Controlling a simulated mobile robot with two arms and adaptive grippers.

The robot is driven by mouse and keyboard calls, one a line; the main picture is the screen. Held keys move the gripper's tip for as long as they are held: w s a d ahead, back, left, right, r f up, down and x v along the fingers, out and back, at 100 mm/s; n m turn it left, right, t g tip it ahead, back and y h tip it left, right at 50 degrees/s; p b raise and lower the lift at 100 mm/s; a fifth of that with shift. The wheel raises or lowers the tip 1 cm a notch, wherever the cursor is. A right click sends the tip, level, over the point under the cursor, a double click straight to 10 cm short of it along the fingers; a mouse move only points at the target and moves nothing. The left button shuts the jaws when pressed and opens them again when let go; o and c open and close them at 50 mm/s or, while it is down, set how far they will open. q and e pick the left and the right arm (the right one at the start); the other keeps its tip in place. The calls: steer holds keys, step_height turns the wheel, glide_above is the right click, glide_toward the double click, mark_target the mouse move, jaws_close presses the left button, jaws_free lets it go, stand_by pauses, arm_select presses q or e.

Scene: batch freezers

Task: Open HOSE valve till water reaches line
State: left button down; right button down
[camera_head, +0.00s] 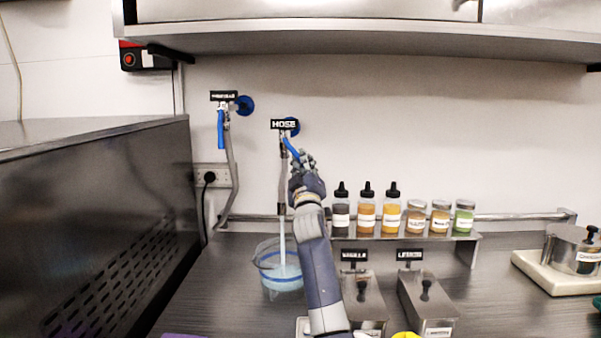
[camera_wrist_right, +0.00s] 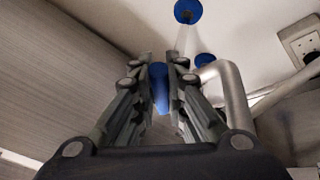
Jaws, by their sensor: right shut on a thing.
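The HOSE label (camera_head: 284,124) is on the back wall, with a blue valve handle (camera_head: 291,149) just below it. My right gripper (camera_head: 302,162) is shut on this handle, which tilts down to the right. In the right wrist view, the blue handle (camera_wrist_right: 160,86) sits between the fingers of my right gripper (camera_wrist_right: 164,75). A pale stream of water (camera_head: 282,238) falls from the hose (camera_head: 282,188) into a clear container (camera_head: 262,262) with blue bands. Pale blue water lies in its lower part; I cannot tell its exact level against a line. My left gripper is not in view.
A second valve with a blue handle (camera_head: 221,130) hangs to the left, its handle pointing down. Bottles and jars stand on a small rack (camera_head: 473,238) to the right. Lidded metal bins (camera_head: 428,300) stand in front. A dark metal machine (camera_head: 110,230) fills the left.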

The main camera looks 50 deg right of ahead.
steer(key=shift+w+a, duration=0.1)
steer(key=shift+m, duration=0.3)
steer(key=c, duration=1.6)
jaws_free()
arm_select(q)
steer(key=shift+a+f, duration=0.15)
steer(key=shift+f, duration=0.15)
arm_select(e)
steer(key=shift+f, duration=0.15)
steer(key=v, duration=1.2)
steer(key=shift+w, duration=0.1)
